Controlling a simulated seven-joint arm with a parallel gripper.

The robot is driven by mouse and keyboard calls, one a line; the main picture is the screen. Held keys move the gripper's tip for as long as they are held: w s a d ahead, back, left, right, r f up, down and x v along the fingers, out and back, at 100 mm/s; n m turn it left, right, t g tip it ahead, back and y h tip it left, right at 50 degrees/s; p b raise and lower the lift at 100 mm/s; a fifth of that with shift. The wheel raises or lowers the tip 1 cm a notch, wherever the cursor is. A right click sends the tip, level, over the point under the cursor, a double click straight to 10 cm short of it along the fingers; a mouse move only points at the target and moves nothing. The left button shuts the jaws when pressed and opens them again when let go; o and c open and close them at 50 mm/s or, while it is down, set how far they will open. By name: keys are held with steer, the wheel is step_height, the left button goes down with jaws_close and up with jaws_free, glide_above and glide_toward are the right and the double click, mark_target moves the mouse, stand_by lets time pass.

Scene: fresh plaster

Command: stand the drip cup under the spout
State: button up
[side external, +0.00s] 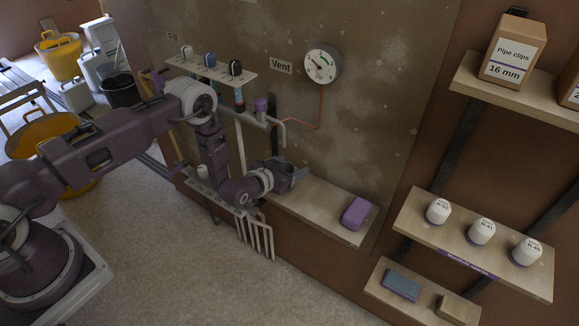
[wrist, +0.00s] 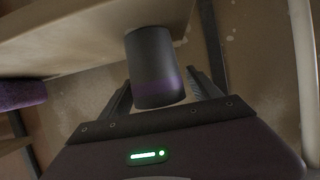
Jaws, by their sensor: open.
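The drip cup (wrist: 158,62), dark grey with a purple band, sits between the two fingers of my gripper (wrist: 160,78) in the wrist view. The fingers are apart, one on each side of it. In the side view my gripper (side external: 290,174) is low at the wooden shelf (side external: 318,208), near its left end. A blue-grey shape there may be the cup, mostly hidden by the gripper. The spout (side external: 283,138) is a pale pipe bent downward just above the gripper. I cannot tell whether the cup is directly beneath its mouth.
A purple block (side external: 356,213) lies at the shelf's right end and shows in the wrist view (wrist: 20,93). A gauge (side external: 322,64) and copper pipe are on the wall above. A rack with hanging prongs (side external: 255,235) is below. Right-hand shelves hold white jars (side external: 481,232).

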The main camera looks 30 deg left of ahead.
steer(key=v, duration=1.2)
steer(key=shift+r, duration=0.15)
step_height(320, 180, up, 23)
steer(key=s+g, duration=0.1)
steer(key=g, duration=0.3)
steer(key=s+r+g, duration=0.1)
steer(key=s+r, duration=0.6)
steer(key=s, duration=0.3)
steer(key=s+a+r+g, duration=0.1)
steer(key=s, duration=0.9)
steer(key=s+a+r+g, duration=0.1)
steer(key=s+r+g, duration=0.1)
steer(key=s, duration=0.9)
steer(key=shift+r, duration=0.15)
